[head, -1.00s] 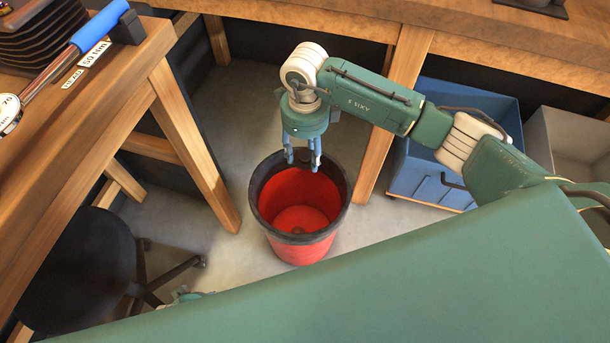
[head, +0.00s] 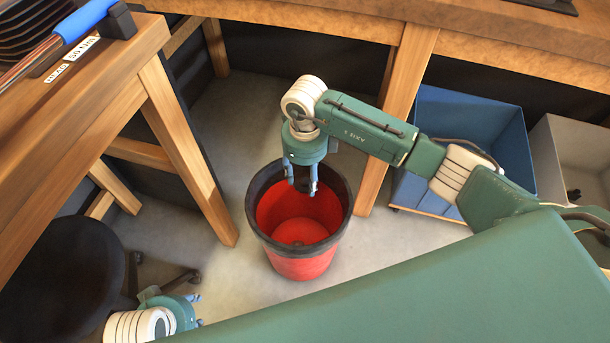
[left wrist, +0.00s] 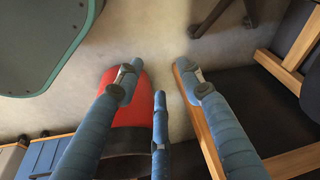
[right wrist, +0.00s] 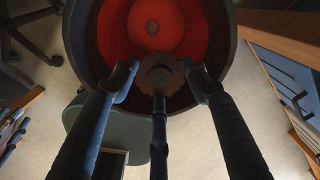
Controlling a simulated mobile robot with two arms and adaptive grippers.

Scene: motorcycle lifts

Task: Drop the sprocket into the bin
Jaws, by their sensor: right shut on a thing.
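The sprocket (right wrist: 160,74) is a small, dark, toothed disc. My right gripper (head: 302,188) is shut on it, and the right wrist view shows it at the fingertips. The bin (head: 302,265) is a red round bucket with a black rim, upright on the floor. My right gripper is over the bin's mouth, fingers pointing down, and the bin's red inside shows past the sprocket in the right wrist view. My left gripper (head: 198,310) is low at the lower left of the head view. Its fingers are spread and empty in the left wrist view (left wrist: 160,80), where the bin also shows.
A blue crate (head: 420,185) and a grey crate (head: 555,145) stand right of the bin. A wooden bench (head: 100,120) is at left, with a dark stool (head: 70,265) below it. Another wooden bench (head: 480,45) runs along the back. Bench legs stand near the bin.

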